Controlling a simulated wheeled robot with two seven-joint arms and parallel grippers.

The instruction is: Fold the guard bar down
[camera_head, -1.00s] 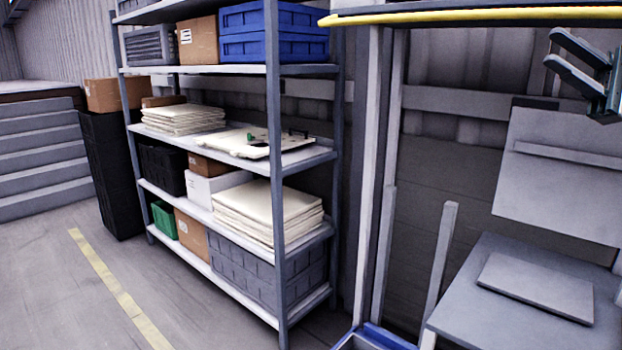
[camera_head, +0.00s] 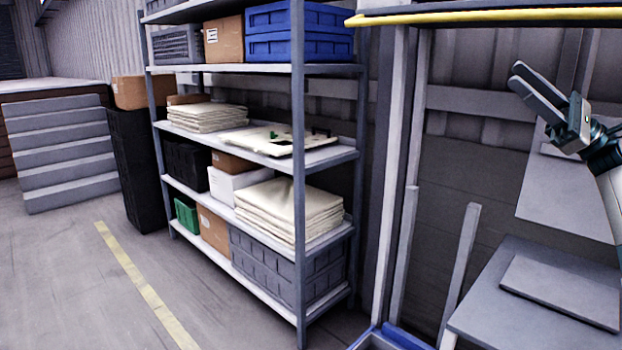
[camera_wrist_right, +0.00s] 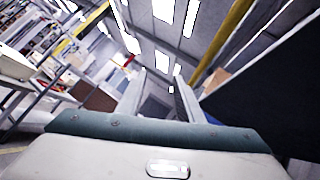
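A long yellow bar (camera_head: 485,16), which looks like the guard bar, runs level across the top right of the head view, along the edge of a dark panel. A yellow bar (camera_wrist_right: 222,43) also crosses the upper right of the right wrist view; I cannot tell if it is the same one. My right gripper (camera_head: 517,77) is at the right of the head view, below the yellow bar in the picture and apart from it. Its fingers, also in the right wrist view (camera_wrist_right: 160,85), are spread with nothing between them. My left gripper is out of view.
A grey shelf rack (camera_head: 299,200) with boxes, crates and stacked sheets stands left of centre. A pale upright post (camera_head: 398,180) stands right of it. A grey seat-like surface (camera_head: 490,300) is at the lower right. Floor is clear at the lower left.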

